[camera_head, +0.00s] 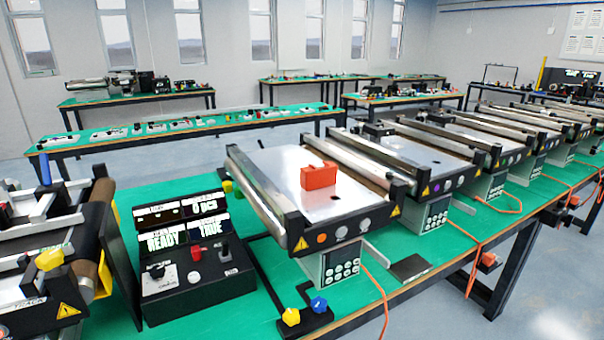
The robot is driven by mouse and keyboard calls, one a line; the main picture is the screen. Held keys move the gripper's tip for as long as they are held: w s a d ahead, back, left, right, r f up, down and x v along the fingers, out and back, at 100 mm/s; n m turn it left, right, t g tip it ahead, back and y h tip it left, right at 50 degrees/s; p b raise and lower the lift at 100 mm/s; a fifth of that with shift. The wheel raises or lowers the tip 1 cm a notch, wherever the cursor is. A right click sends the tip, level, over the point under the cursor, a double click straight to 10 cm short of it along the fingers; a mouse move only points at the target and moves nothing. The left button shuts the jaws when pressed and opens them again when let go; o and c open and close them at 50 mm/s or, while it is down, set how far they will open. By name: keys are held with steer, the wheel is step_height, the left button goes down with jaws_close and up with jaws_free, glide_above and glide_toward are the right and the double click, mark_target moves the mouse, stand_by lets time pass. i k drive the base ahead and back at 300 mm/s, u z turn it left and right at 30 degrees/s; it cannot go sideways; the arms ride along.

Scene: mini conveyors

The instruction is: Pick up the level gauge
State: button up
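An orange-red block-shaped object (319,176) sits on the pale top plate of the nearest mini conveyor (290,160), right of the picture's middle. It has a raised part on its upper side. It may be the level gauge, but I cannot tell for sure from its look. Nothing touches it except the plate under it. My gripper is not in view, and no part of my arm shows.
A black control box (190,245) with lit displays stands left of the conveyor on the green table. A belt unit with rollers (60,250) is at the far left. More conveyors (440,145) run back to the right. Yellow and blue knobs (305,312) are at the front.

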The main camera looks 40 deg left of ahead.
mark_target(311, 177)
steer(key=u, duration=0.45)
steer(key=i, duration=1.15)
steer(key=u, duration=0.45)
steer(key=k, duration=0.75)
steer(key=u, duration=0.25)
steer(key=i, duration=0.85)
steer(key=z, duration=0.1)
